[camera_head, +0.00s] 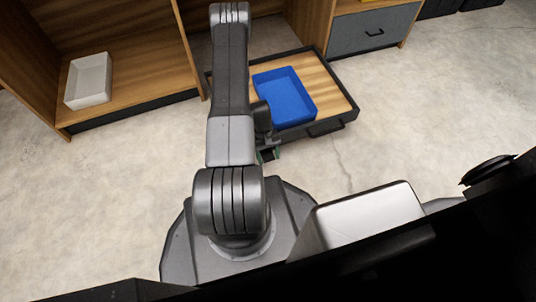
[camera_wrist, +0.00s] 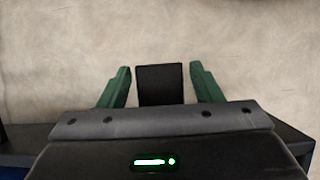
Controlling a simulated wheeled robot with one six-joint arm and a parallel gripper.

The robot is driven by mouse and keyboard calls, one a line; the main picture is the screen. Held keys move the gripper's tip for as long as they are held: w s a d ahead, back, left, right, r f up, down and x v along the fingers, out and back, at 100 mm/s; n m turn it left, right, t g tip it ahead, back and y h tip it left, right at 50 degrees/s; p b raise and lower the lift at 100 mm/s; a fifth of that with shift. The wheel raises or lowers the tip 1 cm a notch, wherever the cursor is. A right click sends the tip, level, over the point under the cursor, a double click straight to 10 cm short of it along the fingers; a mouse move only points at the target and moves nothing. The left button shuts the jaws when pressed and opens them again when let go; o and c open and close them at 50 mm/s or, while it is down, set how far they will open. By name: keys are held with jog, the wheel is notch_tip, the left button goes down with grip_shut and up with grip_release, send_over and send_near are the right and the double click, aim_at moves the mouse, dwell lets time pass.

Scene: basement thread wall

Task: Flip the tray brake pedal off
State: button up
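The pulled-out tray (camera_head: 338,94) has a wooden top and a black rim, and it sits low over the floor. A small black flat piece (camera_wrist: 160,84), which looks like the brake pedal, sticks out past the tray's front edge. It also shows in the head view (camera_head: 268,155), low at the tray's front left. My gripper (camera_wrist: 160,82) points down there, and its green fingers stand on either side of the piece. A gap shows on both sides, so the gripper is open. Whether the pedal is up or down, I cannot tell.
A blue bin (camera_head: 285,97) stands on the tray. A black handle (camera_head: 326,127) is on the tray's front, right of my gripper. A white bin (camera_head: 88,80) sits in the wooden shelf at left. A grey drawer (camera_head: 372,31) is at back right. The concrete floor (camera_head: 400,130) is clear.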

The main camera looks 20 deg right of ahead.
jog(key=shift+o, duration=0.5)
jog(key=shift+w+r, duration=0.1)
jog(key=p+v, duration=0.4)
jog(key=v, duration=0.9)
jog(key=shift+r, duration=0.25)
jog(key=shift+w+f, duration=0.1)
jog(key=b+x, duration=0.4)
jog(key=x, duration=0.9)
jog(key=shift+f, duration=0.35)
jog(key=shift+s+r, duration=0.1)
jog(key=shift+s, duration=0.15)
